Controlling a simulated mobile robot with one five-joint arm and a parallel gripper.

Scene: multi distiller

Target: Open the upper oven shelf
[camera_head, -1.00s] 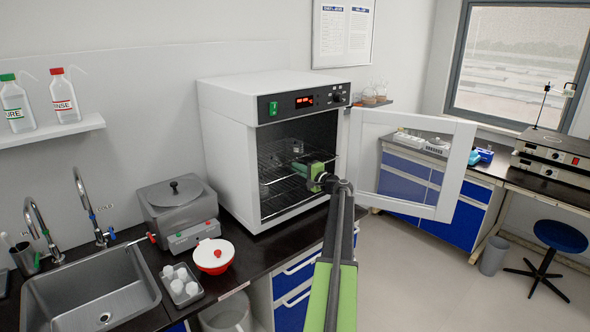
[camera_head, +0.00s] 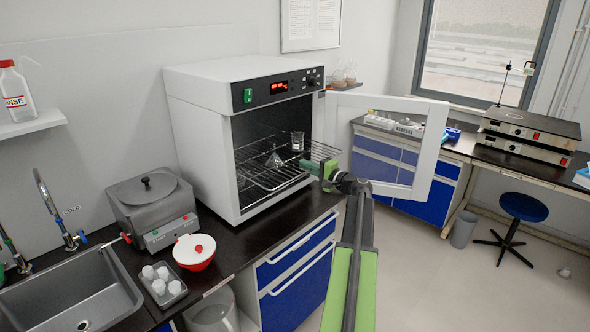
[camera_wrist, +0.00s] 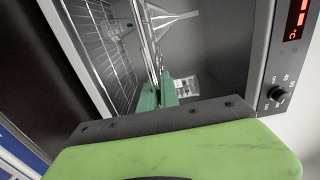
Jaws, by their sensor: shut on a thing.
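The white oven (camera_head: 198,140) stands on the black counter with its glass door (camera_head: 428,150) swung open to the right. The upper oven shelf (camera_head: 312,152), a wire rack, is slid partly out past the oven's front opening. A clear conical flask (camera_head: 274,158) and a small beaker (camera_head: 298,141) stand on it. My gripper (camera_head: 324,170) is at the shelf's front edge, shut on its wire. In the wrist view the green fingertips (camera_wrist: 158,96) close around the shelf's bars (camera_wrist: 149,45). The exact contact is partly hidden.
The open door stands just right of my arm. Open floor lies in front of the blue cabinets.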

